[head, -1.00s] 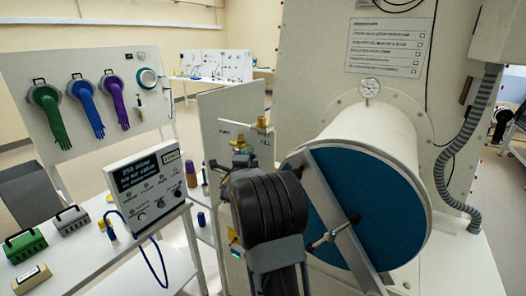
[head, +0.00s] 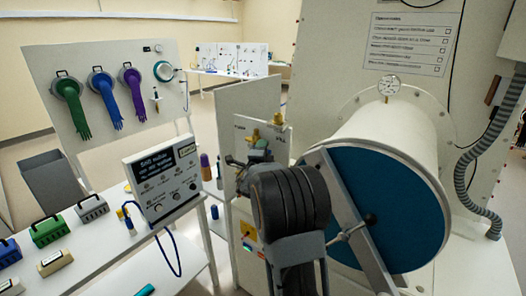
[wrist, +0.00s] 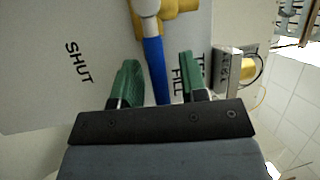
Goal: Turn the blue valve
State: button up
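The blue valve handle (wrist: 155,68) is a narrow blue lever below a brass fitting (wrist: 180,22) in the wrist view. My gripper (wrist: 158,62) has two green fingers, one on each side of the lever. The fingers are apart, with a clear gap on the right; the lever is very close to the left finger, and I cannot tell if they touch. The white panel behind reads SHUT at left and FILL beside the right finger. In the head view, brass fittings (head: 257,142) show on the upright panel, while my arm hides most of the gripper and the lever.
A large white cylinder with a blue end (head: 382,208) and a diagonal grey bar stands close right of my arm. A control box (head: 163,180) with a blue cable stands on the bench at left. Green, grey and blue cases lie farther left. A glove board (head: 105,100) stands behind.

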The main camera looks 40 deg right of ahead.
jog(key=b+v, duration=0.3)
jog(key=v, duration=1.1)
jog(key=shift+b, duration=0.4)
jog(key=shift+w, duration=0.1)
